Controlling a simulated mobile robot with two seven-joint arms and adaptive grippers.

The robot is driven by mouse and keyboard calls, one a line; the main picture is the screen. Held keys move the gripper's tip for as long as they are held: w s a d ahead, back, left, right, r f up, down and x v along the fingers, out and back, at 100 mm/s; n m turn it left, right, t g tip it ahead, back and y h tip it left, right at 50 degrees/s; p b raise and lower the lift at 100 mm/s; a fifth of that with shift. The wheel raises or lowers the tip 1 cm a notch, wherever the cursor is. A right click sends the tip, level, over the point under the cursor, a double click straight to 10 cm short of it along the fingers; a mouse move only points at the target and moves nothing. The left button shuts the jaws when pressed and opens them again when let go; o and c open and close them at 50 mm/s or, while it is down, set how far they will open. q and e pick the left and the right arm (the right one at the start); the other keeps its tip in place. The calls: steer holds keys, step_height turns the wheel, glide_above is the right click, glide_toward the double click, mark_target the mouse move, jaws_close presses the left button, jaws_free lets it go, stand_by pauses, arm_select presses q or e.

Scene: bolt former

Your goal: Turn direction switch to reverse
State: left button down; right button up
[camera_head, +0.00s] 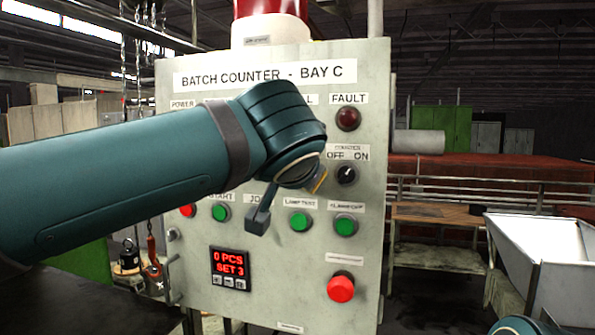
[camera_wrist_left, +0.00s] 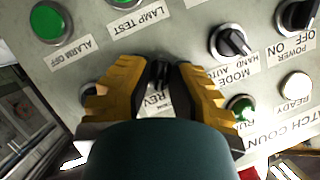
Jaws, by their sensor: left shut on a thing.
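The direction switch (camera_wrist_left: 159,74) is a black rotary knob on the grey panel, with a label partly reading "REV" beside it in the left wrist view. My left gripper (camera_wrist_left: 157,84) has its yellow fingers on either side of this knob and is shut on it. The knob's handle looks roughly upright in this view, but the fingers cover part of it. In the head view my left arm hides the switch and most of the gripper. My right gripper is not in view.
The control panel (camera_head: 290,258) also carries a counter switch (camera_head: 346,175), green buttons (camera_head: 301,221), a red fault lamp (camera_head: 348,118) and a red push button (camera_head: 341,287). In the wrist view the mode switch (camera_wrist_left: 232,42) sits close to the right finger. A white hopper (camera_head: 545,255) stands at right.

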arm_select(q)
steer(key=shift+w+f, duration=0.1)
steer(key=shift+f, duration=0.25)
steer(key=c, duration=0.9)
jaws_free()
steer(key=shift+o, duration=0.8)
steer(key=shift+w+r, duration=0.1)
steer(key=shift+s+r, duration=0.15)
steer(key=shift+s, duration=0.05)
steer(key=v, duration=1.1)
steer(key=shift+s, duration=0.35)
steer(key=shift+a+r, duration=0.1)
steer(key=shift+r, duration=0.05)
